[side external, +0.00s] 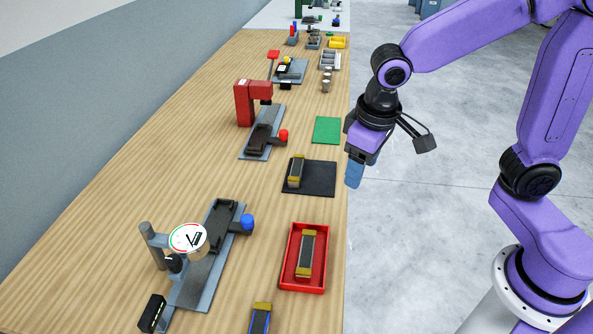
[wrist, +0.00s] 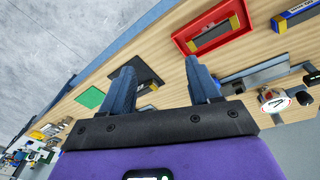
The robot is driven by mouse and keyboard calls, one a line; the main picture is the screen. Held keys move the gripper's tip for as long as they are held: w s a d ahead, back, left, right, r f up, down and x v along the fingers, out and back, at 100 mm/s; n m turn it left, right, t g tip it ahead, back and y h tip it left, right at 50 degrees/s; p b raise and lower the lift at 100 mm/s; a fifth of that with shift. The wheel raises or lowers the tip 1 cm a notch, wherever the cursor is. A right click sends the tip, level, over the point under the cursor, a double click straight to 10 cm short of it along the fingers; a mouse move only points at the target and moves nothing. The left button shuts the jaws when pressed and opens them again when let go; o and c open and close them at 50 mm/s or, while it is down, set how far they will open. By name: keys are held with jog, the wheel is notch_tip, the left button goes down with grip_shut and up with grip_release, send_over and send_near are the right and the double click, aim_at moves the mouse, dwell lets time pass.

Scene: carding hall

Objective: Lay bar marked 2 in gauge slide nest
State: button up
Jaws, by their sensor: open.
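One brass-ended bar (side external: 296,171) lies on a black mat (side external: 322,178), and another (side external: 306,253) lies in a red tray (side external: 289,262). A third bar (side external: 261,318) with a blue face is cut off at the bottom edge; a blue-faced bar (wrist: 300,12) also shows at the wrist view's top right. I cannot read any bar's number. The gauge slide's dark nest (side external: 222,220), with a blue knob (side external: 247,222), sits on a grey rail beside the dial gauge (side external: 188,238); no bar shows in it. My gripper (side external: 354,174) is open and empty, right of the bench edge; its fingers show in the wrist view (wrist: 161,72).
A red press (side external: 245,102) stands over a second slide with a red knob (side external: 283,135). A green mat (side external: 327,130) lies bare near the bench edge. A black box (side external: 151,313) stands by the gauge. Bins and more fixtures are farther back. Bare wood lies left of the fixtures.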

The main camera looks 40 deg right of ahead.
jog(key=w+a+m+t+h, duration=0.1)
jog(key=w+a+m, duration=0.1)
jog(key=w+m, duration=0.65)
jog(key=m+h, duration=0.2)
jog(key=m, duration=0.2)
send_near(297, 163)
jog(key=f, duration=0.2)
jog(key=d+f, duration=0.1)
jog(key=shift+w+f+t, duration=0.3)
jog(key=shift+w+f, duration=0.05)
jog(key=x, duration=0.4)
jog(key=shift+d+f, duration=0.15)
jog(key=shift+d, duration=0.15)
jog(key=shift+w+d+f, duration=0.1)
jog(key=shift+w+f, duration=0.05)
jog(key=shift+f, duration=0.2)
jog(key=shift+f, duration=0.2)
grip_shut()
